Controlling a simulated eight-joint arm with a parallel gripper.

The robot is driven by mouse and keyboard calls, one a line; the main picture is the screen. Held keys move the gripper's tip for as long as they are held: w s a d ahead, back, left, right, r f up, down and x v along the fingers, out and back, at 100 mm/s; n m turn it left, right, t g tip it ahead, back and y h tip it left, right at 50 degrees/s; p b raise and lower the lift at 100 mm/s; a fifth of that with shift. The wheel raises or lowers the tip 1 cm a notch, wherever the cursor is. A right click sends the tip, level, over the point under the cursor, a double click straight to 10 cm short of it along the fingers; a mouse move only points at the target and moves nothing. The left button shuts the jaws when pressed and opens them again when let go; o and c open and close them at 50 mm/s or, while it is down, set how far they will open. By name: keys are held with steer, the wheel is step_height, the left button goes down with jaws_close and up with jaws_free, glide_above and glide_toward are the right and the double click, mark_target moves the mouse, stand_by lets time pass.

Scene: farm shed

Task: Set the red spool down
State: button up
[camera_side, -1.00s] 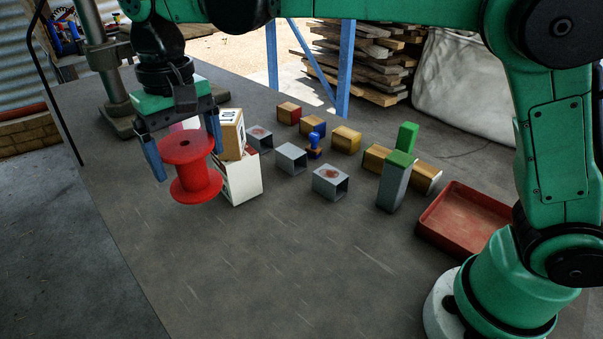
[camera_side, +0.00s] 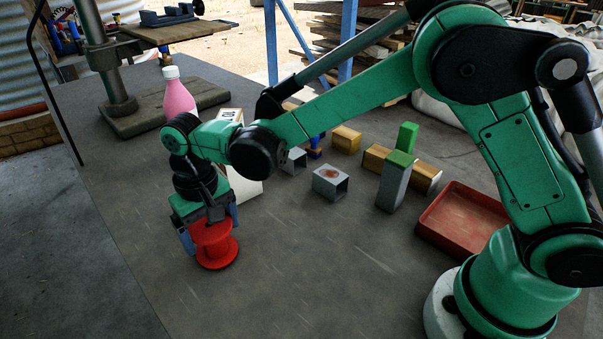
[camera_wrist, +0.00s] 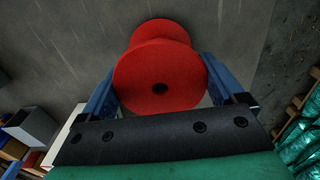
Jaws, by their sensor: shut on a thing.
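The red spool (camera_side: 217,247) is upright at the near left part of the grey table, low at its surface. I cannot tell for sure whether its lower flange touches the table. My gripper (camera_side: 212,232) points down over it, with a blue finger on either side, shut on the spool.
A white box (camera_side: 247,188) stands just behind my gripper, and a pink bottle (camera_side: 178,98) further back. Several metal and wooden blocks, a tall grey block with a green top (camera_side: 393,182) and a red tray (camera_side: 462,222) lie to the right. The table in front is clear.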

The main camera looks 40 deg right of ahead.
steer(key=o, duration=1)
steer(key=shift+f, duration=0.15)
steer(key=shift+c, duration=0.2)
step_height(320, 180, up, 12)
steer(key=s+d+f+t, duration=0.1)
steer(key=s+d+t, duration=0.2)
steer(key=s+d, duration=0.2)
steer(key=s+d+t, duration=0.4)
steer(key=s+d, duration=0.1)
steer(key=d, duration=0.7)
steer(key=shift+d+f, duration=0.25)
steer(key=shift+f, duration=0.1)
steer(key=shift+s, duration=0.1)
